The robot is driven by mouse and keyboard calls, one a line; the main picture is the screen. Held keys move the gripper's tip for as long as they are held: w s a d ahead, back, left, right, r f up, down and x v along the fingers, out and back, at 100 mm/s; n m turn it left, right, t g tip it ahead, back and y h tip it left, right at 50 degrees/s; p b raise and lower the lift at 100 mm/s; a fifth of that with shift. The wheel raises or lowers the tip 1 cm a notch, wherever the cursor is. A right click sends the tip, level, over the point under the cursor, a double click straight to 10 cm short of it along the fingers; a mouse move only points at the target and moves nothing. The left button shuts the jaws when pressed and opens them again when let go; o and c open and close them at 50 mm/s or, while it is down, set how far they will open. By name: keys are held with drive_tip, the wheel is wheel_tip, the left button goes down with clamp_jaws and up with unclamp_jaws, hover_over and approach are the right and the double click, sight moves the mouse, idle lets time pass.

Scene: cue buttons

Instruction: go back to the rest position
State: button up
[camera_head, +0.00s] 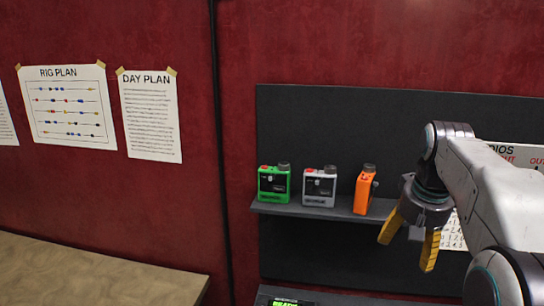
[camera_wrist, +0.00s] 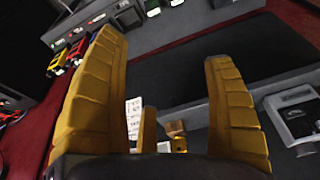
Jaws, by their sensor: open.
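My gripper (camera_head: 410,249) hangs at the end of my arm on the right of the head view, its yellow fingers pointing down and spread apart. It is in front of the dark panel, just right of and below the orange device on the shelf. In the wrist view my gripper (camera_wrist: 168,105) shows two large yellow fingers wide apart with nothing held between them. A shorter yellow part shows between them.
A grey shelf (camera_head: 300,208) holds a green device (camera_head: 274,184), a grey device (camera_head: 319,187) and an orange device (camera_head: 363,192). A tan surface (camera_head: 90,275) lies at lower left. A paper sheet (camera_wrist: 133,118) shows between the fingers.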

drive_tip(key=s+a+f+n+b, duration=0.1)
drive_tip(key=s+a+f, duration=0.2)
drive_tip(key=s+f, duration=0.2)
drive_tip(key=s+a+f+n+t+b, duration=0.1)
drive_tip(key=s+f, duration=0.4)
drive_tip(key=s, duration=0.6)
drive_tip(key=s+a+f+n+b, duration=0.2)
drive_tip(key=s+a+f, duration=0.3)
drive_tip(key=s+a, duration=0.1)
drive_tip(key=shift+s+f+t+y+b, duration=0.15)
drive_tip(key=shift+s+t+y+b, duration=0.2)
drive_tip(key=shift+s, duration=0.55)
